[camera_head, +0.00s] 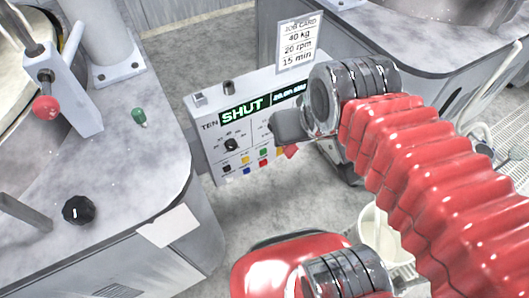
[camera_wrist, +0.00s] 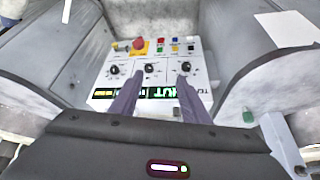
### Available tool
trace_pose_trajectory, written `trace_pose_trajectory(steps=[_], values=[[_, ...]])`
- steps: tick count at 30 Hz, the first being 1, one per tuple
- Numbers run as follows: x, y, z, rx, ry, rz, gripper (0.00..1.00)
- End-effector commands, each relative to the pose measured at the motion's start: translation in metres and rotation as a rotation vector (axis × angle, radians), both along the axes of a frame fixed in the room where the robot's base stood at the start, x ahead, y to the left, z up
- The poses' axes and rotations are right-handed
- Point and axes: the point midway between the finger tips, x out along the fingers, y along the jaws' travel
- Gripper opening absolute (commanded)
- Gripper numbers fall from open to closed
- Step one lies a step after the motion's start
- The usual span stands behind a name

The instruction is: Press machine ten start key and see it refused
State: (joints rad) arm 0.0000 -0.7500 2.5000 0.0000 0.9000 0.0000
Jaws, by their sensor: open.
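The machine ten control panel (camera_head: 215,140) is a white box marked TEN between two machines. Its green display (camera_head: 242,108) reads SHUT; a second display beside it is partly covered by my arm. Small coloured keys sit low on it, including a green key (camera_head: 263,152); their labels are too small to read. In the wrist view the panel (camera_wrist: 205,72) appears upside down, with three black knobs, the keys and a red mushroom button (camera_wrist: 138,43) on yellow. My gripper (camera_wrist: 161,77) is open and empty, its two fingers reaching over the display and knobs. Contact cannot be told.
A job card (camera_head: 299,45) reading 40 kg, 20 rpm, 15 min stands behind the panel. Grey machine tops flank it; the left one (camera_head: 150,185) carries a black knob, a green knob and a red ball handle. A white bucket (camera_head: 372,230) stands below my arm.

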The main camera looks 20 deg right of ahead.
Motion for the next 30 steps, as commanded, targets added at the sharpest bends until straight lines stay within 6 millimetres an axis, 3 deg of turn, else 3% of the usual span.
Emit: trace_pose_trajectory(steps=[7,24,30], values=[[0.0,0.0,0.0,0.0,0.0,0.0,0.41],[0.0,0.0,0.0,0.0,0.0,0.0,0.01],[0.0,0.0,0.0,0.0,0.0,0.0,0.0]])
